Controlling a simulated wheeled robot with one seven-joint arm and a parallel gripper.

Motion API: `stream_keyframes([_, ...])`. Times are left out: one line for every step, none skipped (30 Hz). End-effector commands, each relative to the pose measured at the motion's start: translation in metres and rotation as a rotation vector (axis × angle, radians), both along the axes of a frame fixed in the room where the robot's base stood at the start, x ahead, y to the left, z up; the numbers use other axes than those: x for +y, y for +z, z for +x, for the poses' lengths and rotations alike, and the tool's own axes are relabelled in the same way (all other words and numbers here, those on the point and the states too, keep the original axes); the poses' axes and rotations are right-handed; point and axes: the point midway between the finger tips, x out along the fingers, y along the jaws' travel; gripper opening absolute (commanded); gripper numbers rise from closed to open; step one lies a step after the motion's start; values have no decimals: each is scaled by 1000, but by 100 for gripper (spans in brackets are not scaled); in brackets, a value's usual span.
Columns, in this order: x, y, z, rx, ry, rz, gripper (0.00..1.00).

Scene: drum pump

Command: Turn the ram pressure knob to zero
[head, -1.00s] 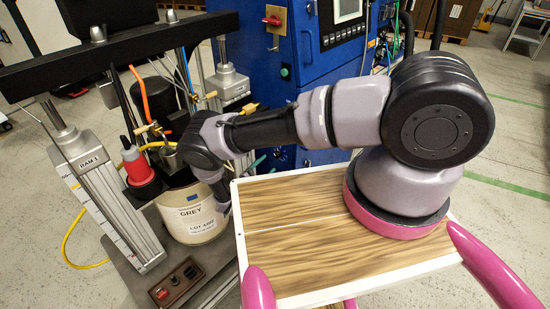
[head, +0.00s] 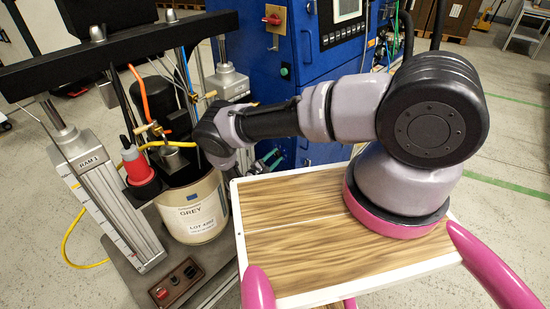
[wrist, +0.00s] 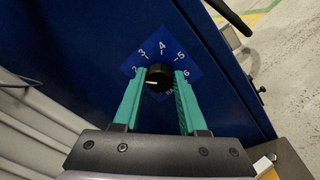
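The black pressure knob (wrist: 158,77) sits on a blue dial plate (wrist: 163,52) on the dark blue panel in the wrist view. White numbers 2 to 6 arc around it; lower markings are partly hidden. A short white mark on the knob points left, below the 2. My gripper (wrist: 159,71) is open, with one teal finger on each side of the knob. I cannot tell whether either finger touches it. In the head view my gripper (head: 269,161) is beside the blue cabinet (head: 305,72), and the knob is hidden there.
The drum labelled GREY (head: 193,212) stands left of my gripper, under the ram frame (head: 120,42). A control box with a red button (head: 180,283) lies in front. Hoses and a ram post (head: 112,200) crowd the left. A red switch (head: 272,20) is on the cabinet.

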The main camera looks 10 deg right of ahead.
Motion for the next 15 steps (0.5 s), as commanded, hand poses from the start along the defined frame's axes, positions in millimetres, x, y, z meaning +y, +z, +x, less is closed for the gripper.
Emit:
stream_keyframes([0, 0, 0, -1, 0, 1, 0])
stream_keyframes([0, 0, 0, 0, 0, 0, 0])
stream_keyframes([0, 0, 0, 1, 0, -1, 0])
stream_keyframes([0, 0, 0, 2, 0, -2, 0])
stream_keyframes([1, 0, 0, 5, 1, -4, 0])
stream_keyframes([1, 0, 0, 10, 1, -7, 0])
stream_keyframes([1, 0, 0, 14, 1, -11, 0])
stream_keyframes([1, 0, 0, 20, 2, -15, 0])
stream_keyframes([1, 1, 1, 32, 2, -23, 0])
stream_keyframes([1, 1, 0, 40, 2, -29, 0])
stream_keyframes([1, 1, 0, 49, 1, -37, 0])
stream_keyframes([1, 1, 0, 66, 1, -49, 0])
stream_keyframes([1, 1, 0, 80, 2, -59, 0])
stream_keyframes([1, 1, 0, 97, 2, -71, 0])
stream_keyframes([1, 1, 0, 117, 2, -87, 0])
